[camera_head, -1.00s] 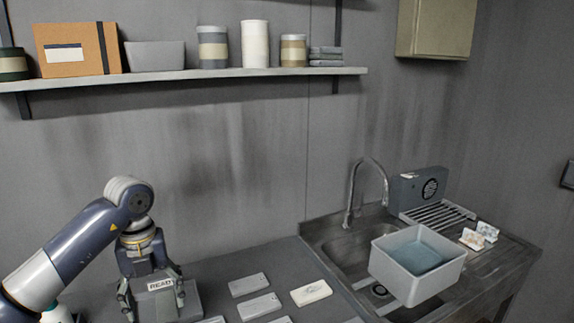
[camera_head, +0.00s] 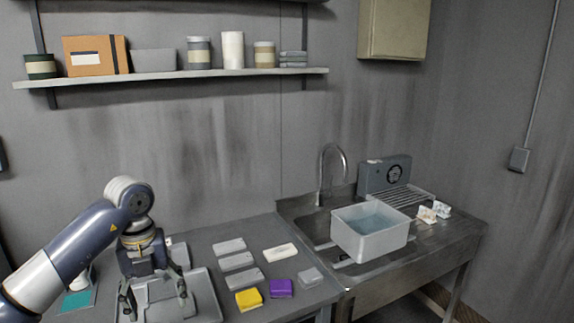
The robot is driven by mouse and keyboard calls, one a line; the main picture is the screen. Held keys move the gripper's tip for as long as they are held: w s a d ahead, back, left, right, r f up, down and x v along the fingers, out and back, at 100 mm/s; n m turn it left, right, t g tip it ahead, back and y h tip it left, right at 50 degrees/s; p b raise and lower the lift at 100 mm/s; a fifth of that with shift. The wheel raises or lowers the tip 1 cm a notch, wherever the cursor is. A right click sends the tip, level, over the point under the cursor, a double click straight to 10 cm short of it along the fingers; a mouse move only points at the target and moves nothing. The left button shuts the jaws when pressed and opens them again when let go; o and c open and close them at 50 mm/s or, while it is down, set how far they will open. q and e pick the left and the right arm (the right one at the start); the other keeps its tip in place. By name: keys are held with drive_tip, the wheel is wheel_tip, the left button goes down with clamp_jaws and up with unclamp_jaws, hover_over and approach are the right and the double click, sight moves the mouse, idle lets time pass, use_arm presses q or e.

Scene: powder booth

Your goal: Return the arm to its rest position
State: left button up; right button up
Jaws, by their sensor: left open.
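My left arm comes in from the lower left of the head view. Its gripper (camera_head: 155,296) points down over a grey tray (camera_head: 207,297) on the counter, with its two fingers apart. I see nothing held between the fingers, though what lies in the tray is partly hidden behind them. My right arm and gripper are not in view.
Several grey blocks, a cream block (camera_head: 280,252), a yellow block (camera_head: 249,299) and a purple block (camera_head: 281,288) lie right of the tray. A water-filled basin (camera_head: 370,240) stands at the sink below a tap (camera_head: 331,170). A loaded shelf (camera_head: 180,76) hangs above.

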use_arm(q)
drive_tip(key=w+d+f+n+t+h+b, duration=0.1)
drive_tip(key=d+f+n+h+b, duration=0.1)
drive_tip(key=d+f+h, duration=0.65)
drive_tip(key=w+d+f+n+t+h+b, duration=0.1)
drive_tip(key=w+d+f+h+b, duration=0.1)
drive_tip(key=d+f+h, duration=0.65)
drive_tip(key=a+f+n+t+y+b, duration=0.3)
drive_tip(key=f+n+t+y, duration=0.65)
drive_tip(key=f, duration=1.15)
drive_tip(key=s+a+f+n+g+y+b, duration=0.1)
drive_tip(key=s+a+f+n+y, duration=0.35)
drive_tip(key=s+f, duration=0.6)
drive_tip(key=s+a+f+n+g+y, duration=0.1)
drive_tip(key=s+a+f+n, duration=0.55)
drive_tip(key=f, duration=0.75)
drive_tip(key=s+f+n+g+y+b, duration=0.1)
drive_tip(key=s+f+g, duration=0.3)
drive_tip(key=s, duration=1.2)
drive_tip(key=s+f+n+g+y, duration=0.1)
drive_tip(key=s+f+n+g, duration=0.3)
drive_tip(key=s+f, duration=0.5)
drive_tip(key=s, duration=0.8)
drive_tip(key=shift+b, duration=0.4)
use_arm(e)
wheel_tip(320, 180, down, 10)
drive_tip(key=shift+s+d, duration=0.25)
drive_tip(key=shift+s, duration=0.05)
